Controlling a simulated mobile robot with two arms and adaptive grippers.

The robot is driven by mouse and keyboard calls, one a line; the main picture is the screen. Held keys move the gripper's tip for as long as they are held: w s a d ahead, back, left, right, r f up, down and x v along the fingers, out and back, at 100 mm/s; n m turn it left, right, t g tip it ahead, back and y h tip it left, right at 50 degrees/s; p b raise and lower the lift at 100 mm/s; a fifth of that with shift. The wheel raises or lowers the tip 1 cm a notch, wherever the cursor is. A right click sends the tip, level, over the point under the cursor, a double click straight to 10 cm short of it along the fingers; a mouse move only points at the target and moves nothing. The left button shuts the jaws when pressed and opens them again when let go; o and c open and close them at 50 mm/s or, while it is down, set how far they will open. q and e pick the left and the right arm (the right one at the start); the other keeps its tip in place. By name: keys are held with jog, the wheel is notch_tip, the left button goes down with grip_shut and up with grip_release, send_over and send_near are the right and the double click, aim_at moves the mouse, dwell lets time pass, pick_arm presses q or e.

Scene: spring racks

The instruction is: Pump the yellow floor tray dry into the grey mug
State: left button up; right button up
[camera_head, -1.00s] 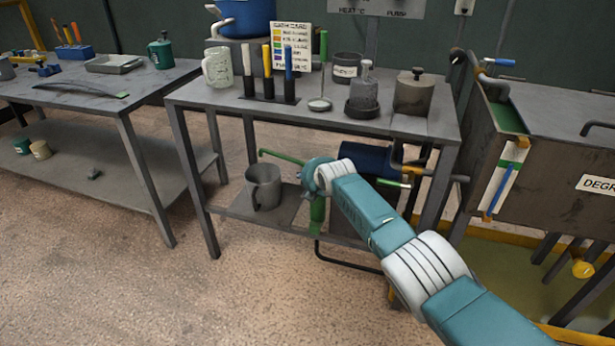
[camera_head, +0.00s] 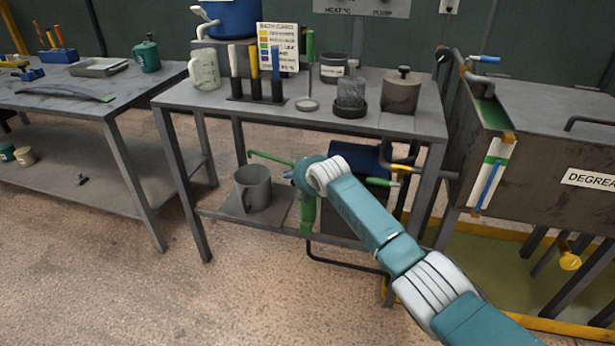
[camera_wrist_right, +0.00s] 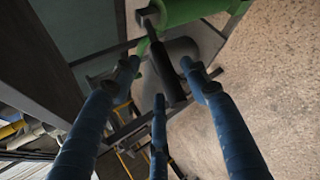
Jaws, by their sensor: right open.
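The grey mug (camera_head: 253,187) stands upright on the lower shelf of the middle bench. The yellow-rimmed floor tray (camera_head: 465,228) lies under the degreaser tank at the right, with a greenish-yellow floor inside. A pump with a green upright body (camera_head: 307,220) and a green pipe (camera_head: 270,158) stands right of the mug. My right arm reaches to the pump, and its wrist hides part of it. In the wrist view my right gripper (camera_wrist_right: 160,82) is open, its blue fingers spread around a dark handle (camera_wrist_right: 167,72) below a green cylinder (camera_wrist_right: 185,10). Contact is unclear. My left gripper is out of view.
The bench top holds a pale mug (camera_head: 205,70), a rack of coloured tools (camera_head: 256,98), a card and several pots. The degreaser tank (camera_head: 540,150) stands at the right. A black hose (camera_head: 345,262) loops below the shelf. The floor in front is clear.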

jog(key=v, duration=0.9)
jog(key=shift+s, duration=0.25)
jog(key=shift+r, duration=0.15)
jog(key=shift+c, duration=0.2)
dwell(0.6)
